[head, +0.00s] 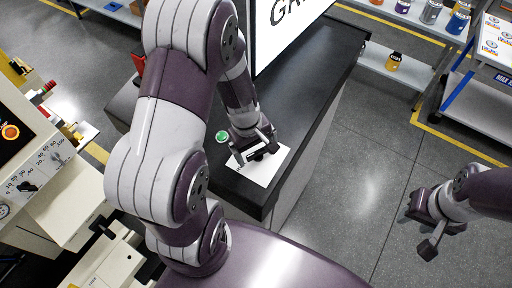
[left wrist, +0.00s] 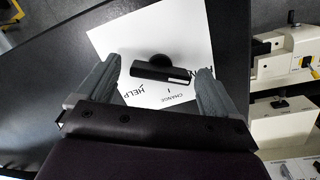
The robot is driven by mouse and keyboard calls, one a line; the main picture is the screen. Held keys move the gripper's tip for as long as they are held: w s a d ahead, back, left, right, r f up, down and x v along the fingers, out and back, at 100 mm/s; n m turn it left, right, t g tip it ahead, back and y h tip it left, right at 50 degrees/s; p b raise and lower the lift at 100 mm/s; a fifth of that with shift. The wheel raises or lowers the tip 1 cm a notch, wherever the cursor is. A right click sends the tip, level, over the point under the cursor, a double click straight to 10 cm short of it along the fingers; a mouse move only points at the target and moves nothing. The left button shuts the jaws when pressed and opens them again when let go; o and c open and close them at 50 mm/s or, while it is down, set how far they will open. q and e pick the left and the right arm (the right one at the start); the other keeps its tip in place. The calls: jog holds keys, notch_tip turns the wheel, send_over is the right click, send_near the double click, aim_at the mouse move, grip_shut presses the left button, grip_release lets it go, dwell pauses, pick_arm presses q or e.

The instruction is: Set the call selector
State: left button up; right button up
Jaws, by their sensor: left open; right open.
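The call selector is a white plate (head: 272,172) on the black console top, with a black knob mostly hidden by my gripper. In the left wrist view, the black bar-shaped knob (left wrist: 158,71) has a small white mark near its right end. The labels HELP and CHANGE show on the plate, and a third label at right is partly hidden by a finger. My left gripper (head: 254,149) is open over the plate; its fingers (left wrist: 160,84) stand on either side of the knob, with gaps visible. My right gripper (head: 424,229) is open and empty, away from the console over the floor.
A green button (head: 222,137) sits on the console (head: 304,112) beside the plate. A large white sign (head: 284,32) stands at the console's back. A machine with dials (head: 38,165) is at left. Shelves and a cart (head: 490,75) stand at right.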

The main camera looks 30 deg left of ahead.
pick_arm(q)
notch_tip(320, 180, up, 12)
jog(key=a+b, duration=0.1)
jog(key=a, duration=0.1)
jog(key=shift+s+r, duration=0.25)
jog(key=shift+s, duration=0.2)
pick_arm(e)
jog(key=shift+f, duration=0.6)
